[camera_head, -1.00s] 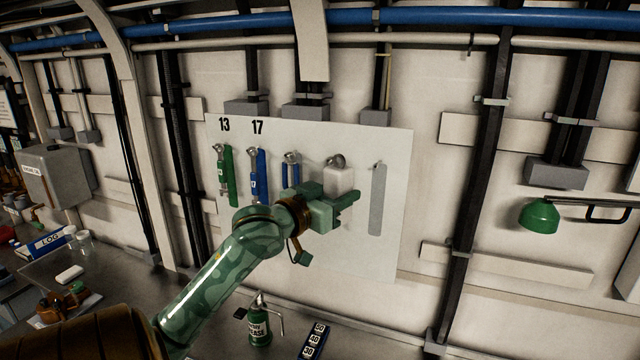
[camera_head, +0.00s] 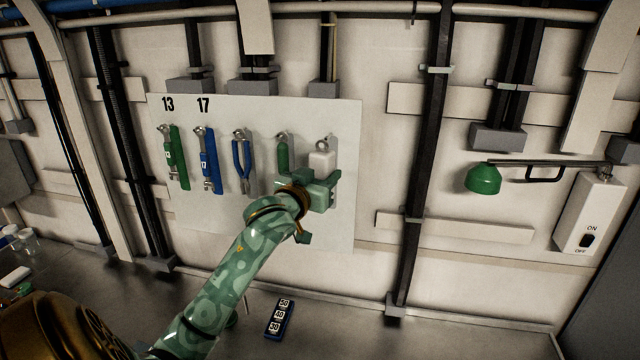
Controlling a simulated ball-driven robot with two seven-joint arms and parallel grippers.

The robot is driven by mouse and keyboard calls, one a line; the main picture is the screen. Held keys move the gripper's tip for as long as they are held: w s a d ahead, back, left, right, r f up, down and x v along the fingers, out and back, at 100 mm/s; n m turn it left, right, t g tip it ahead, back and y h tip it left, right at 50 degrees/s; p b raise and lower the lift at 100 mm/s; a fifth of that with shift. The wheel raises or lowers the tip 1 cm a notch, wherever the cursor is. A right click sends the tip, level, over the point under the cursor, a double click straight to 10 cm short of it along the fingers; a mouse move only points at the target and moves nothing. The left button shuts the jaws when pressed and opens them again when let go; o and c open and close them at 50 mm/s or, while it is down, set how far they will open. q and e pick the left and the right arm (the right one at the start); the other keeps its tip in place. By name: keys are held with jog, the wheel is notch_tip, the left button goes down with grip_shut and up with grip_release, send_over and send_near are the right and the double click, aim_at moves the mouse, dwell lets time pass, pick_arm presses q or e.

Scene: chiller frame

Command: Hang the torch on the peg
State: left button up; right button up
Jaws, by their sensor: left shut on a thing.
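The torch (camera_head: 321,160) looks like a small pale block with a metal ring or hook at its top. It is in front of the right end of the pegboard panel (camera_head: 215,113). My left gripper (camera_head: 326,188) is shut on its lower part, and the fingers hide that part. The peg at this rightmost place is hidden behind or beside the torch's top. I cannot tell whether the torch's ring is around it. My right gripper is not in view.
Left of the torch hang a green item (camera_head: 282,158), blue pliers (camera_head: 242,160), a blue wrench (camera_head: 209,160) and a green wrench (camera_head: 178,160). A green lamp (camera_head: 483,179) juts from the wall at right. A numbered block (camera_head: 279,318) lies on the bench.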

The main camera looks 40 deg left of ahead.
pick_arm(q)
jog(key=w+a+b, duration=0.2)
jog(key=w+a, duration=0.1)
jog(key=w, duration=0.2)
jog(key=shift+w+a+f+b, duration=0.15)
jog(key=shift+w+f+b, duration=0.15)
jog(key=shift+f, duration=0.1)
dwell(0.3)
dwell(0.4)
jog(key=o, duration=1)
jog(key=shift+o, duration=1.4)
jog(key=shift+d, duration=0.2)
jog(key=shift+r, duration=0.1)
